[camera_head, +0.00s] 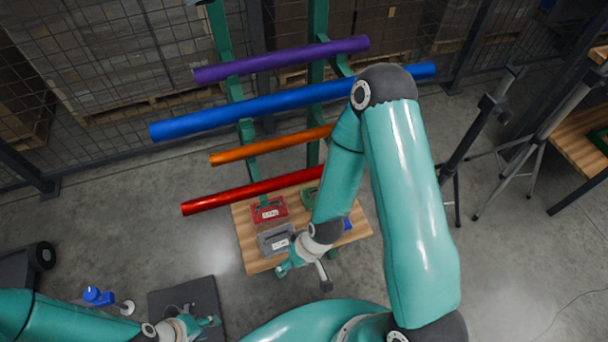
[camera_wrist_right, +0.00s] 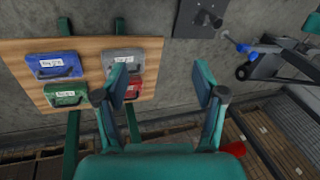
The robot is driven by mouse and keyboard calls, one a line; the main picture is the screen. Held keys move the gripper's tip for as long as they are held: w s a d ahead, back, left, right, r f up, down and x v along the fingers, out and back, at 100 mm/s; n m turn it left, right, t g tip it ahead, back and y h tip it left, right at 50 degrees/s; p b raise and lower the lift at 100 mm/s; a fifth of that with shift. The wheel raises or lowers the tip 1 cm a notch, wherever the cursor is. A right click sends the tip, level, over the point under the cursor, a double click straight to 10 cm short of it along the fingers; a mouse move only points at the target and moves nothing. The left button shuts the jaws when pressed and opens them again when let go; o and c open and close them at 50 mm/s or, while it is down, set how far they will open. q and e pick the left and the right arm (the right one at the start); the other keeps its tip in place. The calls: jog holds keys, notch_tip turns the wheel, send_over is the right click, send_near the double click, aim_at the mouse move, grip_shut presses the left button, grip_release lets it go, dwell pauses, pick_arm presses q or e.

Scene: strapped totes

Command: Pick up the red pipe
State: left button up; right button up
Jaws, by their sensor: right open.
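The red pipe (camera_head: 250,190) lies slanted across the teal rack, lowest of several pipes. Its right end is hidden behind my right arm in the head view. A rounded red end (camera_wrist_right: 235,149), likely the pipe's, shows behind my gripper's base in the right wrist view. My right gripper (camera_head: 304,277) is low over the wooden board's front edge, apart from the pipe. In the right wrist view (camera_wrist_right: 162,82) its fingers are spread with nothing between them. My left gripper (camera_head: 206,324) is at the bottom left, away from the pipe; its jaw gap is too small to judge.
Orange (camera_head: 240,154), blue (camera_head: 250,105) and purple (camera_head: 280,59) pipes lie above the red one. The wooden board (camera_head: 252,262) holds red, grey, green and blue totes. Tripods (camera_head: 533,140) stand at right. Mesh fencing is behind; open floor lies left of the board.

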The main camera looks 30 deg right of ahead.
jog(key=w+d+r+n+t+h, duration=0.2)
jog(key=w+d+r+n+t, duration=0.1)
jog(key=w+d+r+n, duration=0.45)
jog(key=n+t+h, duration=0.2)
jog(key=n+h, duration=0.1)
jog(key=n, duration=0.5)
send_near(313, 174)
jog(key=b+x, duration=0.4)
jog(key=x, duration=0.1)
jog(key=shift+d+r, duration=0.1)
jog(key=shift+d, duration=0.05)
jog(key=b+x, duration=0.2)
jog(key=x, duration=0.3)
jog(key=shift+s, duration=0.1)
jog(key=shift+w+f+b, duration=0.3)
jog(key=shift+f, duration=0.1)
grip_shut()
